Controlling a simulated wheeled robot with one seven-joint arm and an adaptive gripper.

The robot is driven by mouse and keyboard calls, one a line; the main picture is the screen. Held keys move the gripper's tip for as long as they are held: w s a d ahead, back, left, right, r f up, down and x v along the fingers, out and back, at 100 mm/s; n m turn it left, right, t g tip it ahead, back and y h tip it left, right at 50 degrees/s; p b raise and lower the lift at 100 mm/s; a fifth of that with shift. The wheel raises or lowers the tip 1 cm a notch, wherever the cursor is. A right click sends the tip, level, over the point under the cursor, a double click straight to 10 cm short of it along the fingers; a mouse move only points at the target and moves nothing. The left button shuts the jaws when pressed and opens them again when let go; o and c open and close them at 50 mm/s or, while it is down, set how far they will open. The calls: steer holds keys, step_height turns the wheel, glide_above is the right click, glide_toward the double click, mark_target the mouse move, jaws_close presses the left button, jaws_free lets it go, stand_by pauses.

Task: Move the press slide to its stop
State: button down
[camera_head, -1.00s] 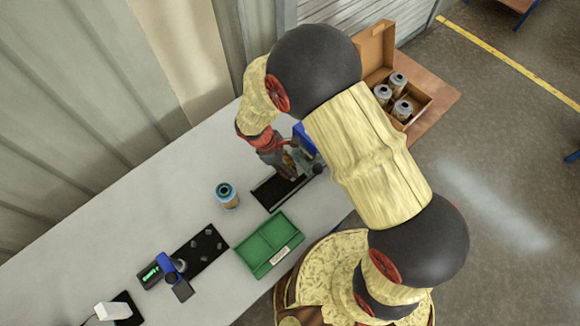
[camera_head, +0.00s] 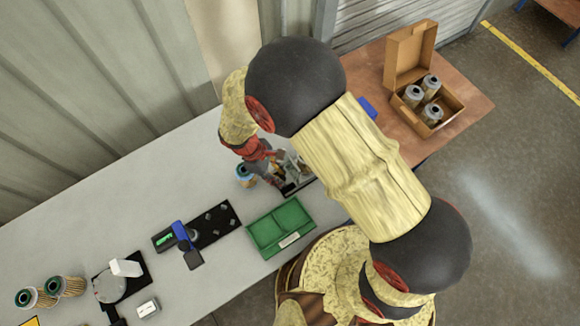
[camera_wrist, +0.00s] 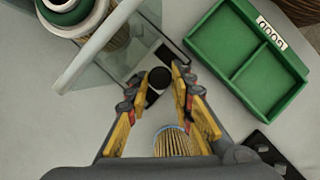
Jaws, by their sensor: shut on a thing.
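The press slide stands on a dark rail on the white bench and carries a clear panel (camera_head: 295,165), which also shows in the wrist view (camera_wrist: 112,60). My gripper (camera_wrist: 160,78) is shut on the slide's round black knob (camera_wrist: 159,77), which sits between the fingertips. In the head view my gripper (camera_head: 281,170) is at the slide, and my arm hides much of the press. A green-capped cylinder (camera_wrist: 68,12) with a pale rim stands beside the clear panel.
A green two-part tray (camera_head: 282,229) lies close by the press. A blue clamp fixture (camera_head: 182,238) and a round white device (camera_head: 110,286) stand to the left, near two cartridges (camera_head: 65,287). An open carton (camera_head: 455,98) with several cartridges stands at the right.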

steer(key=shift+a, duration=0.2)
steer(key=c, duration=2)
jaws_free()
steer(key=shift+o, duration=1.2)
steer(key=shift+s+a, duration=0.1)
steer(key=shift+s, duration=0.05)
steer(key=shift+o, duration=1.1)
steer(key=v, duration=1.2)
